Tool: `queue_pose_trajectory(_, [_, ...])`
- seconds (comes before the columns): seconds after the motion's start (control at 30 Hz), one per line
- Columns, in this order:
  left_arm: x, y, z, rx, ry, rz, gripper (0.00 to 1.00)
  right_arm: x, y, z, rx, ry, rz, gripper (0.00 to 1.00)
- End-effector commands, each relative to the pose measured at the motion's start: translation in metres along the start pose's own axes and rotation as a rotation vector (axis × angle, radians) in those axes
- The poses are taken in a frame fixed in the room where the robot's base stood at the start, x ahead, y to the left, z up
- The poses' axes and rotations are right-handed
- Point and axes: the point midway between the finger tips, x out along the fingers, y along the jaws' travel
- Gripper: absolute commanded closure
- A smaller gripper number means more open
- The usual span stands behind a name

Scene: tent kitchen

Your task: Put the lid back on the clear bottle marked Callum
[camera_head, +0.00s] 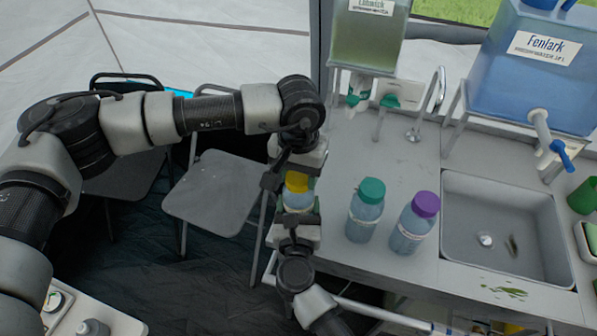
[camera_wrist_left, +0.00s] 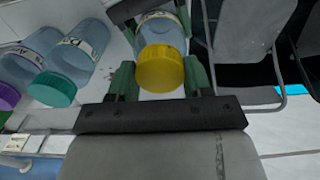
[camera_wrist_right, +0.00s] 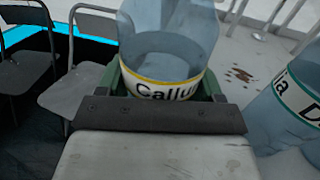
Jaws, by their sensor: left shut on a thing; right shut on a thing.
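The clear bottle marked Callum (camera_wrist_right: 165,62) stands upright with a yellow-edged label, between my right gripper's green fingers (camera_wrist_right: 167,84). In the head view my right gripper (camera_head: 299,212) reaches it from below and is shut on its body. The yellow lid (camera_head: 297,182) is at the bottle's top, and my left gripper (camera_head: 296,174) is shut on it from the far side. In the left wrist view the lid (camera_wrist_left: 160,68) sits between the green fingers, lined up over the bottle (camera_wrist_left: 161,30). I cannot tell whether it touches or is seated on the mouth.
A teal-lidded bottle (camera_head: 364,215) and a purple-lidded bottle (camera_head: 413,225) stand close to the right on the counter (camera_head: 385,165). A sink (camera_head: 495,225) lies further right. Water tanks labelled Lubwick (camera_head: 368,35) and Fenlark (camera_head: 535,65) stand behind. Folding chairs (camera_head: 215,190) are left.

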Motion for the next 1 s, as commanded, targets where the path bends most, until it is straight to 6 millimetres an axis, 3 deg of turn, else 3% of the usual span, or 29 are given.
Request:
queue_pose_trajectory(0.03, [-0.001, -0.001, -0.001, 0.066, 0.003, -0.002, 0.78, -0.001, 0.0, 0.0, 0.0, 0.0, 0.001, 0.99])
queue_pose_trajectory(0.17, [-0.001, -0.001, -0.001, 0.063, 0.003, -0.001, 0.78, -0.001, 0.0, 0.0, 0.0, 0.0, 0.001, 0.99])
queue_pose_trajectory(0.2, [-0.001, -0.001, -0.001, 0.063, 0.004, -0.001, 0.48, -0.001, 0.0, 0.0, 0.0, 0.0, 0.001, 0.99])
queue_pose_trajectory(0.37, [0.0, -0.001, -0.001, 0.062, 0.003, -0.001, 0.24, -0.001, 0.0, 0.0, 0.0, 0.0, 0.001, 0.99])
queue_pose_trajectory(0.67, [-0.002, 0.0, -0.001, 0.063, 0.002, 0.0, 0.24, 0.0, 0.0, 0.0, 0.0, 0.0, 0.001, 0.99])
queue_pose_trajectory(1.0, [-0.04, 0.0, -0.001, 0.063, 0.004, 0.0, 0.24, 0.0, 0.0, 0.0, 0.0, 0.0, 0.0, 0.99])
